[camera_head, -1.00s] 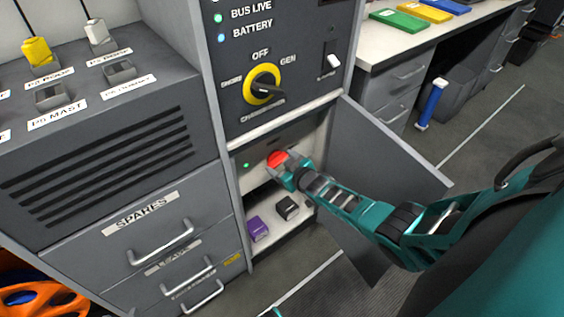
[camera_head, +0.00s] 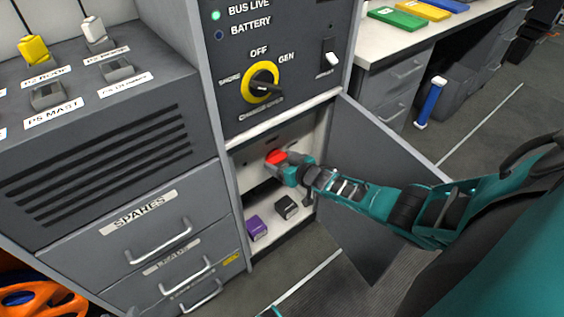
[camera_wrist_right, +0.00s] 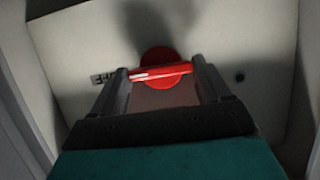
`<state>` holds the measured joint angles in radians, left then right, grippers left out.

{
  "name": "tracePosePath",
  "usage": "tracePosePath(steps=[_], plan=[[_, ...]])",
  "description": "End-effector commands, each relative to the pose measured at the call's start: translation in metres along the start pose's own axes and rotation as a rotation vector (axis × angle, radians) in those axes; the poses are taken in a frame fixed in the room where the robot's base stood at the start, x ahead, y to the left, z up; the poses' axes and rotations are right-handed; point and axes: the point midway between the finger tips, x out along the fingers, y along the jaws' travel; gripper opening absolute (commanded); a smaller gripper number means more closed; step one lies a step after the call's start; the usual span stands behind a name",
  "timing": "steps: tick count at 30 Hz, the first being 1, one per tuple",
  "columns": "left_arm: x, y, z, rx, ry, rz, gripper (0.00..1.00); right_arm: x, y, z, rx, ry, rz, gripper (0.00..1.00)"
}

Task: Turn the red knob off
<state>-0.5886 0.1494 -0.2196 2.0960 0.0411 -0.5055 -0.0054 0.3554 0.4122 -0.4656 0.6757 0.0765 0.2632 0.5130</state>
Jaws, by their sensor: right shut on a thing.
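The red knob (camera_head: 275,157) is on the pale panel inside the open lower compartment of the grey cabinet. My right gripper (camera_head: 284,162) reaches in and is shut on it. In the right wrist view the knob (camera_wrist_right: 160,72) is a red disc with a red bar lying nearly level between the two fingers of the right gripper (camera_wrist_right: 163,80). A dark round spot (camera_wrist_right: 240,77) is on the panel to the right.
The compartment door (camera_head: 375,185) hangs open to the right, beside my right arm. A purple block (camera_head: 257,228) and a black block (camera_head: 287,207) lie below the knob. Above is a yellow-ringed rotary switch (camera_head: 262,83). The BATTERY light (camera_head: 219,35) is dark.

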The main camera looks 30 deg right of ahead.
Motion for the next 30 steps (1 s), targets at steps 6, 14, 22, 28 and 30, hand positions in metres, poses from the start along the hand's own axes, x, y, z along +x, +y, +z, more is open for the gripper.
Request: tracePosePath(steps=[6,14,22,28,30], plan=[[0.001,0.001,0.001,-0.004,-0.002,0.0,0.43,0.0,0.001,-0.001,0.004,0.002,0.002,0.93],[0.002,0.001,0.004,-0.005,-0.008,0.0,0.43,0.0,0.0,-0.001,0.002,0.001,0.001,1.0],[-0.008,0.001,-0.012,-0.004,0.002,-0.003,0.43,-0.022,0.0,-0.003,0.002,-0.002,0.0,1.0],[-0.022,-0.001,-0.031,0.0,0.003,-0.009,0.43,-0.063,0.0,-0.005,0.002,-0.003,0.0,1.0],[-0.026,-0.002,-0.037,0.002,0.002,-0.009,0.43,-0.077,0.0,-0.005,0.002,-0.002,0.001,1.0]])
